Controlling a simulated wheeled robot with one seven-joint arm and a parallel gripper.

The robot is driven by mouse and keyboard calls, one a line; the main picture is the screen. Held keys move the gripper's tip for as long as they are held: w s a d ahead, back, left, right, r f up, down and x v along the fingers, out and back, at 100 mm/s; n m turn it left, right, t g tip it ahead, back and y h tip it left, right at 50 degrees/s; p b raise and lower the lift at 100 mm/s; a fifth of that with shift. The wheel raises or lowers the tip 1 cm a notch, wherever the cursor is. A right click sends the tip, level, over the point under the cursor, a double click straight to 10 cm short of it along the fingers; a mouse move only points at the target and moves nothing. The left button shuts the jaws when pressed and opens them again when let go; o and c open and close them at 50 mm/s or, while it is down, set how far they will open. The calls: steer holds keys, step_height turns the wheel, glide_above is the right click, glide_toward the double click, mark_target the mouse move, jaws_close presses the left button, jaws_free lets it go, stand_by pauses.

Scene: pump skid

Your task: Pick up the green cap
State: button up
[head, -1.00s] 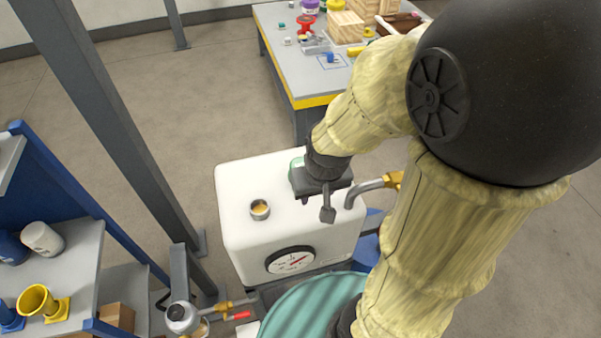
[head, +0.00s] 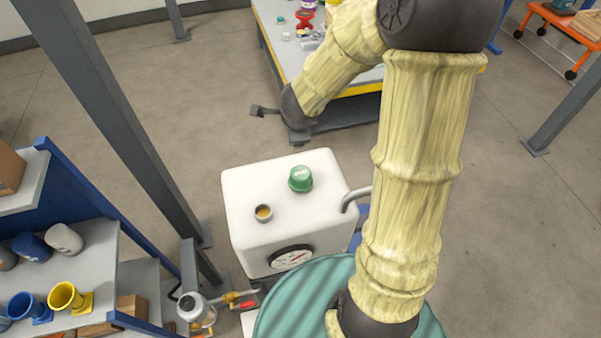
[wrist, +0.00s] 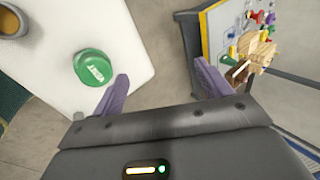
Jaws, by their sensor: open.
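The green cap (head: 300,178) sits on top of the white tank (head: 245,190), right of the tank's open filler neck (head: 263,212). The fingers are small and partly hidden there.
A workbench (head: 268,45) with a yellow edge and several objects stands behind the arm. A curved pipe (head: 352,197) leaves the tank's right side.

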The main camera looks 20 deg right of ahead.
step_height(320, 180, up, 2)
steer(key=d+m+g+h+p, duration=0.1)
steer(key=d+m+g+p, duration=0.15)
steer(key=m, duration=0.45)
step_height(320, 180, up, 2)
steer(key=m+g+y+p, duration=0.2)
steer(key=m+g+p, duration=0.2)
steer(key=m, duration=0.3)
glide_above(301, 173)
steer(key=shift+a, duration=0.1)
step_height(301, 173, down, 11)
steer(key=shift+f+b, duration=0.1)
steer(key=shift+b, duration=0.2)
steer(key=shift+f, duration=0.5)
steer(key=shift+w+f, duration=0.15)
steer(key=shift+f, duration=2.45)
